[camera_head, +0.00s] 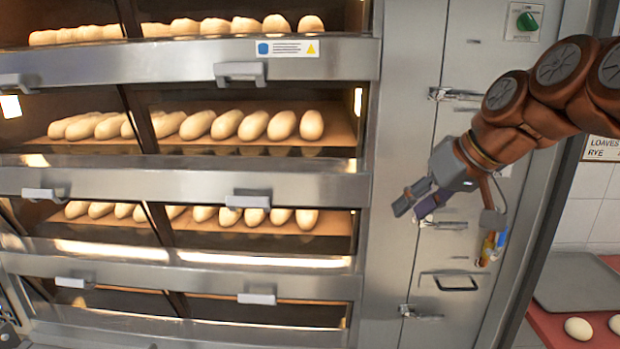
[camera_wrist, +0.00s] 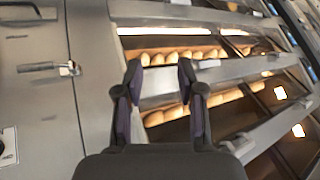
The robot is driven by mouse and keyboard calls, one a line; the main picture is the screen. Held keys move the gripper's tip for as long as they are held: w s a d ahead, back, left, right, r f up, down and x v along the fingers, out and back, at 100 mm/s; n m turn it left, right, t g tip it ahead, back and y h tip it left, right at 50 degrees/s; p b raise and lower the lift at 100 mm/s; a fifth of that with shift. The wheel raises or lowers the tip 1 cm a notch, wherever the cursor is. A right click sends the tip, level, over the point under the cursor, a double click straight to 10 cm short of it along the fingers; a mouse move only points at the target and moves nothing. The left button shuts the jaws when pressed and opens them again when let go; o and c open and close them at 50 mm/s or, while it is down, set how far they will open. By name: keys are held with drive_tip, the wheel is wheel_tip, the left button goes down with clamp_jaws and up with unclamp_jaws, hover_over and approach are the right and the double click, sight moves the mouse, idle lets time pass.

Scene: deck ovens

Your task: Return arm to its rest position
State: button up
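My gripper (camera_head: 415,200) is at the right of the head view, in front of the steel side panel (camera_head: 395,240) of the deck oven. My arm reaches in from the right edge. In the wrist view my gripper (camera_wrist: 158,78) shows two dark fingers standing apart with nothing between them. The oven decks (camera_wrist: 165,88) lie beyond the fingers there. In the head view the fingers are apart from the oven front and touch nothing that I can see.
Stacked oven decks with loaves (camera_head: 240,125) and handles (camera_head: 240,72) fill the left. Cabinet latches (camera_head: 455,94) and a handle (camera_head: 455,283) stick out behind my arm. A grey tray (camera_head: 578,285) and dough balls (camera_head: 578,328) lie on a red surface (camera_head: 545,325) at lower right.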

drive_tip(key=s+a+f+g+h, duration=0.2)
drive_tip(key=s+a+f+g, duration=0.15)
drive_tip(key=s+f, duration=0.6)
drive_tip(key=s+d+f+m+g+h, duration=0.1)
drive_tip(key=s+d+f+g, duration=0.1)
drive_tip(key=s+f, duration=0.7)
drive_tip(key=s+d+f+m+g+h, duration=0.1)
drive_tip(key=s+d+f+m+h, duration=0.1)
drive_tip(key=s+f, duration=0.7)
drive_tip(key=s, duration=0.4)
drive_tip(key=shift+d+f+g, duration=0.25)
drive_tip(key=shift+d+g, duration=0.1)
drive_tip(key=shift+s, duration=0.1)
